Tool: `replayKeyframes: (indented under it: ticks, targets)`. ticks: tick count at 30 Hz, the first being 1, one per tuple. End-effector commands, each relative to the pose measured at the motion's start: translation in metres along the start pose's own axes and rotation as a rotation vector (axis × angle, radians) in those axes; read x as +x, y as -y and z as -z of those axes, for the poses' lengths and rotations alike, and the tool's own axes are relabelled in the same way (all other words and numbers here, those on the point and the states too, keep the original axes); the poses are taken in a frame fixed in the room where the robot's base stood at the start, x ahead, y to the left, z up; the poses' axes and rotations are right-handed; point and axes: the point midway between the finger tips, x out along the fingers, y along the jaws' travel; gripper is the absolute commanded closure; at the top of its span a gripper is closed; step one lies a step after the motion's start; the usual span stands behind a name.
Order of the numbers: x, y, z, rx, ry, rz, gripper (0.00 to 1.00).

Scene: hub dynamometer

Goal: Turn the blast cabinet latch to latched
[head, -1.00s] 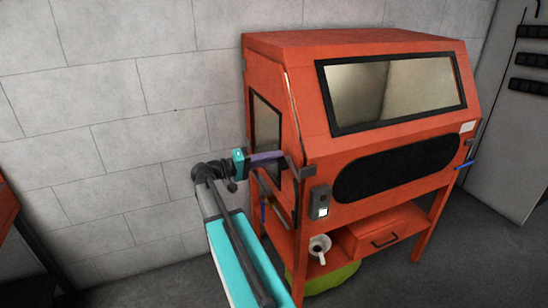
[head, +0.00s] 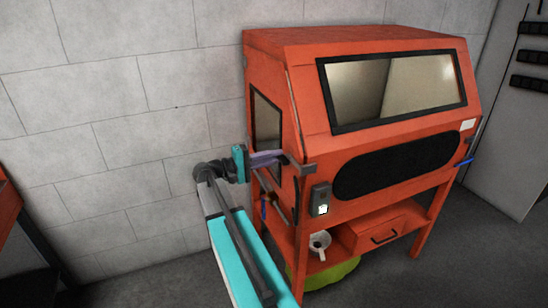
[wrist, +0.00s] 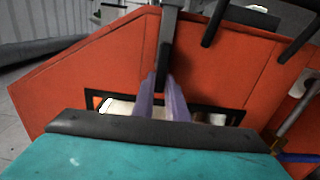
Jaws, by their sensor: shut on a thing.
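The orange blast cabinet (head: 318,130) stands against the wall. Its latch is a dark grey bar (head: 293,163) by the front edge of the left side. My gripper (head: 280,157) is at that side, with its purple fingers shut on the latch bar. In the wrist view, the fingers (wrist: 165,88) close around the bar (wrist: 170,45), which runs up out of view. The fingers and teal palm hide the part of the bar being held.
A grey switch box (head: 320,201) hangs on the cabinet's front left corner. A grey rod (head: 272,196) runs beneath my gripper. Bare wall lies to the left.

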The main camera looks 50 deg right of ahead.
Motion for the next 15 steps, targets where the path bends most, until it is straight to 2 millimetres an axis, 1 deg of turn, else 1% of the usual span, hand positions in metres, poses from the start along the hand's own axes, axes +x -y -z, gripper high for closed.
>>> replayKeyframes:
  ticks: [1,3,4,6,7,15]
  targets:
    - [0.0013,0.0036,-0.0044,-0.005,0.013,0.007,1.0]
    - [0.0013,0.0035,-0.0044,-0.005,0.013,0.007,1.0]
    - [0.0013,0.0036,-0.0044,-0.004,0.013,0.007,0.83]
    - [0.0012,0.0033,-0.0044,-0.004,0.013,0.006,0.71]
    - [0.0011,0.003,-0.0041,-0.003,0.013,0.006,0.69]
    - [0.0003,0.0013,-0.0024,-0.001,0.008,0.003,0.69]
